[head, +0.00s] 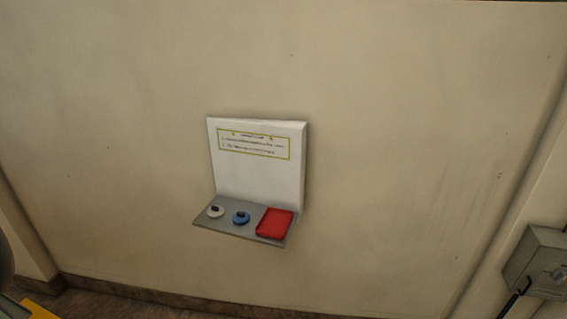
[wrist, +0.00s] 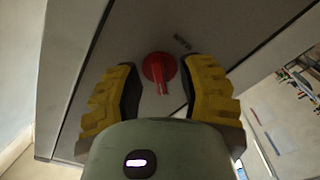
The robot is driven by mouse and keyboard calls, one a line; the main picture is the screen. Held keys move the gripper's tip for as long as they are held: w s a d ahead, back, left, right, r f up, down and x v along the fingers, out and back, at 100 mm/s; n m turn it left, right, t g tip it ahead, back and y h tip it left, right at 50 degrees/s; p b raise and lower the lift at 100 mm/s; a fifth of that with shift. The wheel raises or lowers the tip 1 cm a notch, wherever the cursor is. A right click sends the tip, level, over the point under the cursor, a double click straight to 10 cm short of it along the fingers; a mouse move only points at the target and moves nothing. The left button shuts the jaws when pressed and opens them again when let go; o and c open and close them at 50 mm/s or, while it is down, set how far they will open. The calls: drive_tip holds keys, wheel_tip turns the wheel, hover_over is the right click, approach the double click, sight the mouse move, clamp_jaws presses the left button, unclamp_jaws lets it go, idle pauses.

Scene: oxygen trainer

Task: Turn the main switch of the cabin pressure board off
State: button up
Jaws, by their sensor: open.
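In the wrist view a red rotary switch (wrist: 158,70) with a round base and a straight handle sits on a grey panel (wrist: 150,28). The handle points down the picture, toward my palm. My gripper (wrist: 158,80) is open, with one yellow finger on each side of the switch. A gap shows between each finger and the switch, and nothing is held. A small dark label (wrist: 182,42) beside the switch is too small to read. I cannot tell from the writing which board this is.
In the head view a white board (head: 258,178) with a grey shelf (head: 229,228) is on the wall. The shelf holds a white knob (head: 215,212), a blue knob (head: 240,218) and a red tray (head: 274,223). A grey box (head: 540,262) is at right.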

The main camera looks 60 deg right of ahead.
drive_tip(key=shift+m+p, duration=0.3)
drive_tip(key=m+p, duration=1)
drive_tip(key=p, duration=0.1)
drive_tip(key=m+p, duration=0.5)
drive_tip(key=p, duration=0.1)
drive_tip(key=shift+r+m, duration=0.35)
drive_tip(key=shift+m, duration=0.05)
drive_tip(key=m+p, duration=0.1)
drive_tip(key=p, duration=0.5)
drive_tip(key=shift+a+f+m+p, duration=0.1)
drive_tip(key=shift+f+m+p, duration=0.1)
drive_tip(key=shift+m+p, duration=0.2)
